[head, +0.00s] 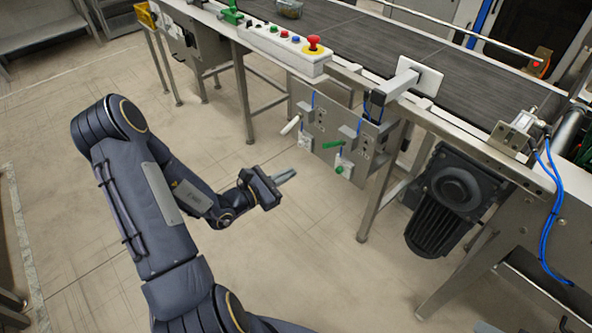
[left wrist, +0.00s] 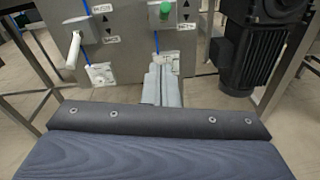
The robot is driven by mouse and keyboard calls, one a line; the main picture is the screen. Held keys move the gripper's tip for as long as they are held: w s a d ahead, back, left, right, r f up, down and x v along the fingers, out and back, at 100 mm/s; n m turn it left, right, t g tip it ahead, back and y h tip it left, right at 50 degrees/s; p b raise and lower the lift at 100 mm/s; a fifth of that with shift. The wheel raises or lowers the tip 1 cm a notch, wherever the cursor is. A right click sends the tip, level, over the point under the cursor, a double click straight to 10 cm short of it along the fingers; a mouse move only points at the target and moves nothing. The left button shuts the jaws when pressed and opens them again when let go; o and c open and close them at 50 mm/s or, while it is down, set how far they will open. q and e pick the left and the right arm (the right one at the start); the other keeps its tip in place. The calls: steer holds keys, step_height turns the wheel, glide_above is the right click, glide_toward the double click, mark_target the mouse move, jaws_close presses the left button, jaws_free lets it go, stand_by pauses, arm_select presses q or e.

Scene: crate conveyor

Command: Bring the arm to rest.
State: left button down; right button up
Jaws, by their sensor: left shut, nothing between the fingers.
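My left arm comes in from the left in the head view, bent at the elbow. Its gripper (head: 286,177) is in the air over the bare floor, in front of the conveyor frame and apart from it. The two fingers lie together and hold nothing; in the left wrist view the shut fingers (left wrist: 162,84) point toward the control panel. My right gripper is in neither view.
The conveyor (head: 345,32) runs across the back. Its button box (head: 285,48) has a red emergency stop (head: 313,43). A lever panel (head: 335,140) and a black motor (head: 450,200) hang below. The floor (head: 300,270) around the gripper is clear.

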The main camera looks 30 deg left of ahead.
arm_select(q)
steer(key=shift+s, duration=0.1)
steer(key=s+d+r+m+g+h+p, duration=0.25)
steer(key=d+r+m+g+h, duration=0.2)
steer(key=d+r+m, duration=0.5)
steer(key=s+d+r+m+g+p, duration=0.2)
steer(key=s+d+r+m+g, duration=0.45)
steer(key=s+r+m, duration=0.35)
steer(key=s+a+r+m+y+p, duration=0.1)
steer(key=s+a+m+y, duration=0.2)
steer(key=s+m, duration=0.1)
steer(key=s+a+r+m+t+y+p, duration=0.1)
steer(key=s+a+r+m+y+p, duration=0.1)
steer(key=s, duration=0.5)
steer(key=shift+s+a+m+y+p, duration=0.3)
steer(key=shift+a+m+y, duration=0.6)
steer(key=shift+m+y, duration=0.2)
